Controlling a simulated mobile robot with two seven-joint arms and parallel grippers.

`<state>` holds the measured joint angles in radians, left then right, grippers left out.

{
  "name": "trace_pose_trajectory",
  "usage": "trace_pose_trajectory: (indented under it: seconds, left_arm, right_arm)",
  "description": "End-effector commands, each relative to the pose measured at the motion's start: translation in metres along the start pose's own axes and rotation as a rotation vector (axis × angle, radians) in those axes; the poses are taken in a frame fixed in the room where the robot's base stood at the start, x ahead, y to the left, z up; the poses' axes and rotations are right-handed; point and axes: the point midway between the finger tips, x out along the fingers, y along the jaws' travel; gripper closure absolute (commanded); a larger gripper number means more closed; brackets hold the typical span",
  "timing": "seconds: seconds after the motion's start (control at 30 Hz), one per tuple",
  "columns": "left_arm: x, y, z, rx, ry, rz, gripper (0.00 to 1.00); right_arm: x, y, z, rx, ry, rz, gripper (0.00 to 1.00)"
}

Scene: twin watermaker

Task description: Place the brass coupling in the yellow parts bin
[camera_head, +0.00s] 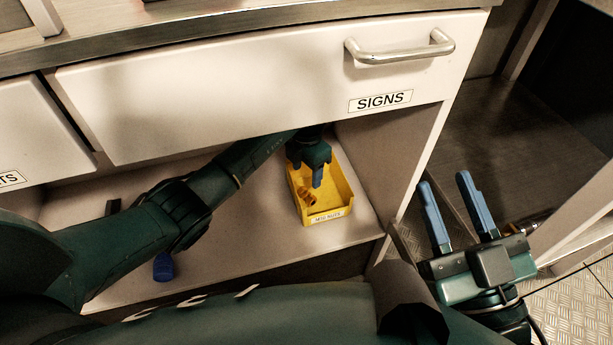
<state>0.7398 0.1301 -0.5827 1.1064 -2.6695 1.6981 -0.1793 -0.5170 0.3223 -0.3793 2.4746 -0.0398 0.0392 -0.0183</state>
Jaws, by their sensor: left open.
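The yellow parts bin (342,181) stands on the shelf below the drawer, with a white label on its front. The brass coupling (307,196) lies inside the bin, near its left front corner. My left gripper (307,177) reaches down into the bin, just behind the coupling. Its blue fingers are apart, with nothing seen between them. The drawer hides part of my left wrist. My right gripper (444,180) is open and empty, pointing up at the right, outside the shelf.
A drawer (220,90) labelled SIGNS, with a metal handle (400,52), overhangs the shelf (245,235). A small blue object (163,267) lies at the shelf's front left. A cabinet side panel is right of the bin.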

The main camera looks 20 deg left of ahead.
Motion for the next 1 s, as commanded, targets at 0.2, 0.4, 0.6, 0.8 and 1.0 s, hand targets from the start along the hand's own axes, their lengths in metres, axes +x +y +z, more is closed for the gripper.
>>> trace_pose_trajectory:
  seconds: [0.2, 0.4, 0.6, 0.8, 1.0]
  left_arm:
    - [-0.035, 0.000, 0.000, 0.000, 0.001, 0.001, 0.44]
    - [-0.042, 0.000, -0.001, 0.000, 0.002, 0.000, 0.44]
    - [-0.042, 0.000, 0.000, 0.000, 0.002, 0.000, 0.44]
    - [-0.042, 0.000, 0.000, 0.000, 0.002, -0.001, 0.44]
    - [-0.041, 0.000, 0.000, 0.001, 0.002, -0.001, 0.44]
  right_arm:
    - [-0.009, -0.006, 0.010, 0.056, -0.101, 0.011, 0.64]
    - [-0.011, -0.008, 0.015, 0.068, -0.125, 0.014, 0.64]
    - [-0.012, -0.008, 0.015, 0.067, -0.125, 0.014, 0.64]
    - [-0.012, -0.007, 0.015, 0.067, -0.124, 0.014, 0.64]
    - [-0.011, -0.008, 0.014, 0.068, -0.120, 0.013, 0.64]
